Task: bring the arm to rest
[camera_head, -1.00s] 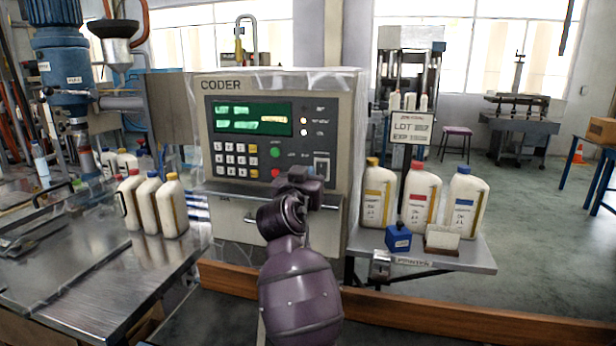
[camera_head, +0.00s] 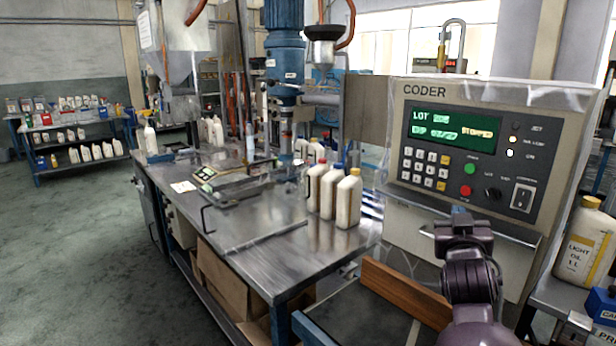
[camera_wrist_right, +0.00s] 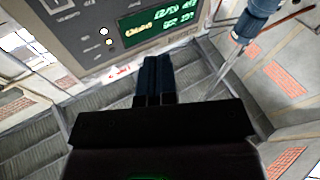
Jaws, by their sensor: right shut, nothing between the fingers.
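My right arm shows at the lower right of the head view, in front of the coder machine (camera_head: 478,160). Its right gripper (camera_head: 462,218) is up near the coder's drawer front. In the right wrist view the two dark fingers of this gripper (camera_wrist_right: 155,78) lie together, shut, with nothing between them. The coder panel (camera_wrist_right: 100,30) shows beyond them at the top left. The coder screen (camera_head: 451,130) reads LOT and EXP lines and STOPPED. My left gripper is not in view.
A steel table (camera_head: 250,235) with several white bottles (camera_head: 348,200) stands left of the coder. A wooden rail (camera_head: 405,292) runs below the coder. A yellow-capped bottle (camera_head: 585,245) stands at the right edge. Shelves (camera_head: 80,155) stand at the far left, with open floor before them.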

